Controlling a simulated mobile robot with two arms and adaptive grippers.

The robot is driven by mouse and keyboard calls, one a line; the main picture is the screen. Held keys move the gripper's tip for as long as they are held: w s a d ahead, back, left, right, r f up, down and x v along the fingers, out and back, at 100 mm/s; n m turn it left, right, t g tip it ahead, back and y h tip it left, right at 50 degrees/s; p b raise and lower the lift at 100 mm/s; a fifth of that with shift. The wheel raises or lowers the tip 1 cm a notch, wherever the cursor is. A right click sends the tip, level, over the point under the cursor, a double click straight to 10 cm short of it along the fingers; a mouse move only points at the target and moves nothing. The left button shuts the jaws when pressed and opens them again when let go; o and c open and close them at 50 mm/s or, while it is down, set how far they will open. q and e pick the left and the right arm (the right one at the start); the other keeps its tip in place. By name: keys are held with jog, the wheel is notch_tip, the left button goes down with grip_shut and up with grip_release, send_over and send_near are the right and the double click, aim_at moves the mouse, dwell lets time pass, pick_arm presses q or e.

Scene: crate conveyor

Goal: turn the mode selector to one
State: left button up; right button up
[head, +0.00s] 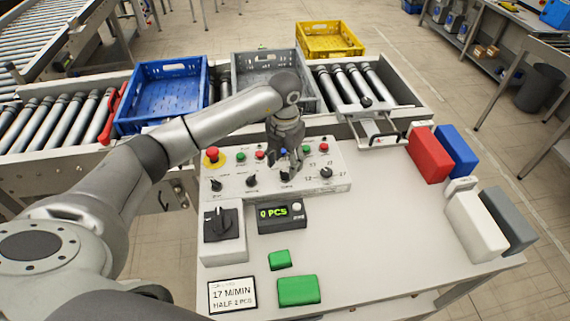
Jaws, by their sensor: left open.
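The control panel (235,185) is a light box with coloured buttons along its back and a row of several black knobs along its front. Its small labels are too fine to read surely, so I cannot tell which knob is the mode selector. My left gripper (289,163) points down over the middle-right of the panel, open, with its fingers just behind and above a black knob (287,176). I cannot tell whether they touch it. Another knob (326,172) is to its right, and two more (252,180), (217,185) are to its left. My right gripper is out of view.
A red emergency button (212,154) is at the panel's left. In front are a large black rotary switch (221,222), a "0 PCS" display (281,214), green blocks (298,291) and a sign (232,295). Crates stand behind; coloured blocks (429,154) stand right. The table's middle right is clear.

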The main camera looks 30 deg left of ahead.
aim_at(285, 172)
pick_arm(q)
notch_tip(285, 172, down, 4)
jog(key=shift+r+p, duration=0.2)
jog(key=shift+p, duration=0.15)
jog(key=shift+c, duration=1)
jog(key=shift+w, duration=0.1)
jog(key=c, duration=0.8)
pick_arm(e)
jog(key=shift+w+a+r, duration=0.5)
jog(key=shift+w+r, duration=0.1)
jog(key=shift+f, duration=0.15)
